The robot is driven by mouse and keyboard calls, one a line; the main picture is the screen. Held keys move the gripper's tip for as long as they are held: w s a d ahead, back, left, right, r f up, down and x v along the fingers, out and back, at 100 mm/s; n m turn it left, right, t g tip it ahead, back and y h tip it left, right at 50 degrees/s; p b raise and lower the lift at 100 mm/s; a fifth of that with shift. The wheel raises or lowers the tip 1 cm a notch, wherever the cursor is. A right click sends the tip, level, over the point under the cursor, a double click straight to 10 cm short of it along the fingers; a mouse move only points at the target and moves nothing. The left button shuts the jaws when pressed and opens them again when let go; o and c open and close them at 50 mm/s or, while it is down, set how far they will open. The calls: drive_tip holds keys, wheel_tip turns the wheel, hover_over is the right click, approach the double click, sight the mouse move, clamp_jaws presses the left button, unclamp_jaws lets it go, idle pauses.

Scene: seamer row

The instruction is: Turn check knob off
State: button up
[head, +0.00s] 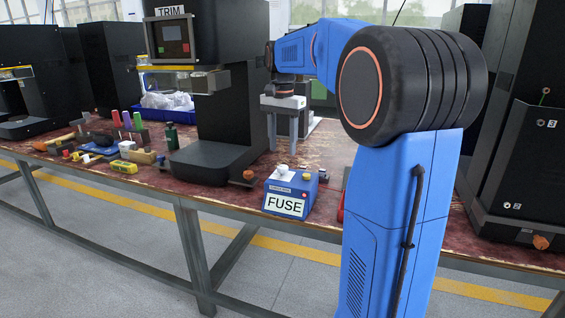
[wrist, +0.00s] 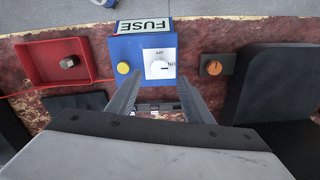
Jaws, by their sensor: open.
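A blue box (head: 290,193) with a white FUSE label stands at the table's front edge. The white check knob (head: 283,168) is on its top. In the wrist view the knob (wrist: 158,66) sits on a pale plate marked OFF at the far side and ON at the right. Its dark mark appears to point right, towards ON. My gripper (head: 282,149) is open, pointing down above and behind the box. In the wrist view my gripper (wrist: 158,82) has a finger on either side of the knob's line, apart from the knob and holding nothing.
A yellow button (wrist: 123,68) is beside the knob. A red tray (wrist: 40,65) lies left of the box in the wrist view. An orange knob (wrist: 214,66) is at the right, by a black machine base (wrist: 265,85). Tools and small parts crowd the table's left.

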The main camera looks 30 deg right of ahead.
sight(283, 166)
wheel_tip(283, 166, down, 6)
drive_tip(key=shift+f, duration=0.25)
drive_tip(key=shift+c, duration=0.3)
drive_tip(key=c, duration=1)
